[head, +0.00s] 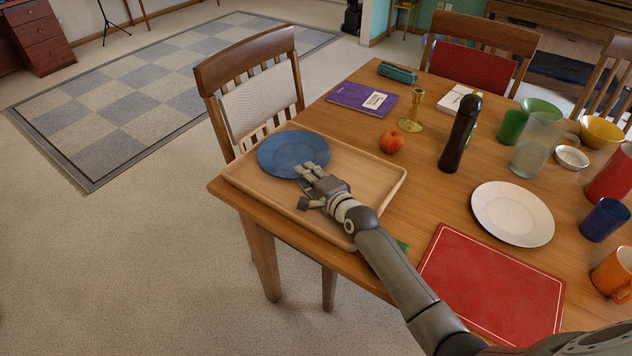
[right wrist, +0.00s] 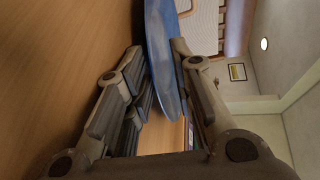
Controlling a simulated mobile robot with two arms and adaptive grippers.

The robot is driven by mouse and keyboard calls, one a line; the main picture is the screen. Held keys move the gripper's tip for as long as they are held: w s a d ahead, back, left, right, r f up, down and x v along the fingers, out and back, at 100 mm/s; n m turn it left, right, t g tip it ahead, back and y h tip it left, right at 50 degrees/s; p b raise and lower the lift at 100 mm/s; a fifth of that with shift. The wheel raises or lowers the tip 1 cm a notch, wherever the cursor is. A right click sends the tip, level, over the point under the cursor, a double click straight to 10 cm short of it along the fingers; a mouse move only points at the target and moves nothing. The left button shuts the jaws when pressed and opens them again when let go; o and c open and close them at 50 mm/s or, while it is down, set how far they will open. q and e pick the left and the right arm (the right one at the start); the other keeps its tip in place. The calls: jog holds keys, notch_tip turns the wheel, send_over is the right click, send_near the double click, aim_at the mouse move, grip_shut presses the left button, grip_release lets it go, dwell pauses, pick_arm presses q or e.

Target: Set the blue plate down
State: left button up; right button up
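The blue plate (head: 293,154) is over the back left part of a wooden tray (head: 372,208), about level and overlapping the tray's far rim. I cannot tell whether it touches the tray. My right gripper (head: 312,173) is at the plate's near edge. In the right wrist view, the plate (right wrist: 161,45) shows nearly edge-on, with its rim between the fingers of my right gripper (right wrist: 158,52), which look closed on it. My left gripper is in neither view.
The tray's near part is bare. A white plate (head: 512,213) and red mat (head: 492,287) are further right. A chair (head: 254,88) stands behind.

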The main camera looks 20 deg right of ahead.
jog(key=p+v, duration=0.1)
jog(key=v, duration=1.1)
jog(key=shift+f, duration=0.15)
